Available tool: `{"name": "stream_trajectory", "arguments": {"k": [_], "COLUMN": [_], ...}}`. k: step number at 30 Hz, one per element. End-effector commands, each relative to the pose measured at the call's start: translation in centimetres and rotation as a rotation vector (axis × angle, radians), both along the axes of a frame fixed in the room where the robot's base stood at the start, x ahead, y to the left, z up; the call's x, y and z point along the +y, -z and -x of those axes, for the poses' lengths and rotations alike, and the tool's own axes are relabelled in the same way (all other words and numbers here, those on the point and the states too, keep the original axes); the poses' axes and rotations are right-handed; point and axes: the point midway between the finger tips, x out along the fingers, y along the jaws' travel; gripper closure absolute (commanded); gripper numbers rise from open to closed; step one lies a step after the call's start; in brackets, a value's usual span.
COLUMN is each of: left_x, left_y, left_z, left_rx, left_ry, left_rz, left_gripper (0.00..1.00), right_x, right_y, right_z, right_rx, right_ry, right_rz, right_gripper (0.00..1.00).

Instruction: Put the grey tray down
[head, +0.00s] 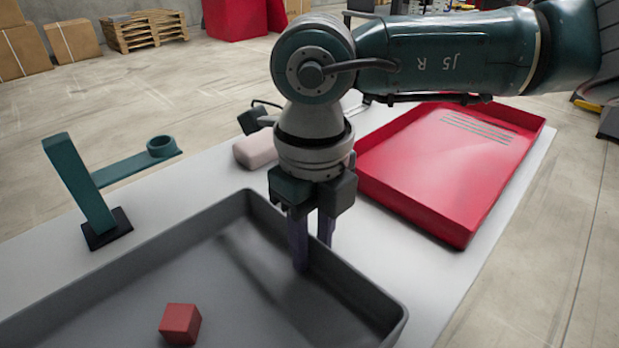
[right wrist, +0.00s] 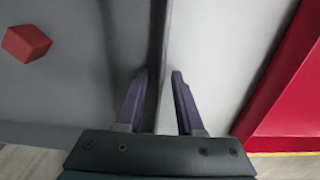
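The grey tray (head: 372,298) is a wide, shallow box in the lower part of the head view, cut off by the frame's edge. It looks level and low on the white table, with no clear gap under it. A red cube (head: 180,324) lies inside it. My right gripper (head: 312,256) points down at the tray's far right wall, one finger inside and one outside. In the right wrist view the fingers (right wrist: 160,75) stand apart with the tray wall between them, and a strip of table shows beside the right finger. My left gripper is not in view.
A red tray (head: 440,170) stands to the right on the white table (head: 215,205). A teal post with an arm and ring (head: 80,185) stands at the left. A pale pink block (head: 254,150) lies behind my right gripper. Boxes and a pallet are on the floor beyond.

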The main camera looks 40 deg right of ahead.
Motion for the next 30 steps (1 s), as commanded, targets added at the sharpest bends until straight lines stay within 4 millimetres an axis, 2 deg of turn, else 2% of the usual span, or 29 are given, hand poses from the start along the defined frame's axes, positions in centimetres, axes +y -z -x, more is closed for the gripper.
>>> {"name": "stream_trajectory", "arguments": {"k": [4, 7, 15, 21, 25, 30], "left_x": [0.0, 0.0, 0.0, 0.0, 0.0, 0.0], "left_y": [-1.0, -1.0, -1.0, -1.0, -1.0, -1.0], "left_z": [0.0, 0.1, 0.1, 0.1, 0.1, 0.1], "left_rx": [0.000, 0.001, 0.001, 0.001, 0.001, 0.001], "left_ry": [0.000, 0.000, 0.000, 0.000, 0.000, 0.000], "left_rz": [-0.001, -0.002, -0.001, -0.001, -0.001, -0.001], "left_gripper": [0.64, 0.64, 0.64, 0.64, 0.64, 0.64], "right_x": [0.0, 0.0, 0.0, 0.0, 0.0, 0.0], "right_y": [-0.4, -1.7, -7.7, -11.0, -11.9, -12.1], "right_z": [-0.1, -0.1, -0.2, -0.1, -0.1, 0.0], "right_rx": [-0.002, -0.004, -0.007, -0.004, -0.002, 0.000], "right_ry": [0.001, 0.000, -0.001, 0.000, 0.000, 0.000], "right_rz": [0.000, 0.000, 0.000, -0.001, 0.000, 0.000], "right_gripper": [0.64, 0.64, 0.64, 0.64, 0.64, 0.64]}}
